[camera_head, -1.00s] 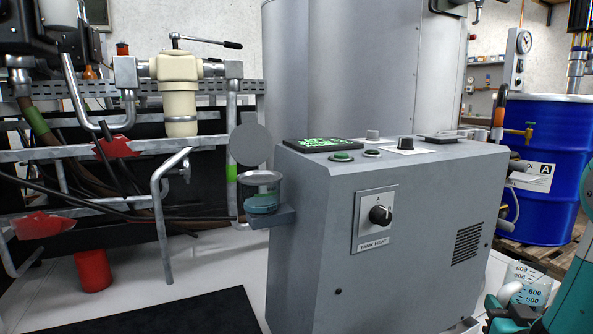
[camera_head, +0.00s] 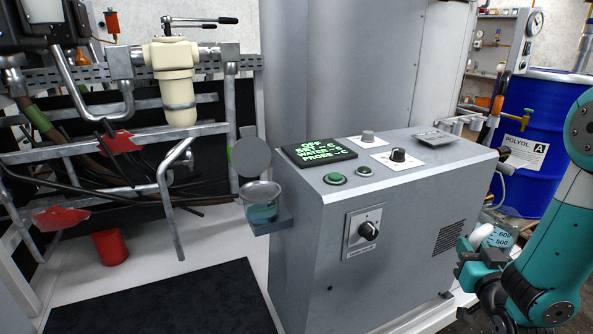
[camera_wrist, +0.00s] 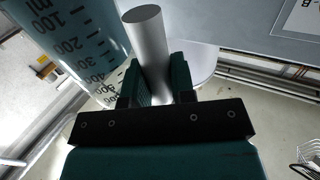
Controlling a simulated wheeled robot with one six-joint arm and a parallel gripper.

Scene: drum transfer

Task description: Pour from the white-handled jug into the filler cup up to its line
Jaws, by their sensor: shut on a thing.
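The filler cup (camera_head: 262,204) is a small clear cup with a metal rim and bluish contents low down. It sits on a bracket on the left side of the grey cabinet, its round grey lid (camera_head: 250,157) swung up. The jug (camera_head: 503,232) has blue-tinted walls and printed marks; it is at the right, partly hidden behind my arm. My gripper (camera_head: 478,262) is beside it, well right of the cup. In the wrist view my gripper (camera_wrist: 160,82) is shut on the jug's white handle (camera_wrist: 146,35), with the jug wall (camera_wrist: 75,45) at left. The cup's line is too small to make out.
The grey cabinet (camera_head: 400,225) with knobs and a green-lit display (camera_head: 319,152) stands between the jug and the cup. A blue drum (camera_head: 538,120) is behind at right. Pipework (camera_head: 180,165) stands left of the cup. A dark mat (camera_head: 165,300) lies on the floor.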

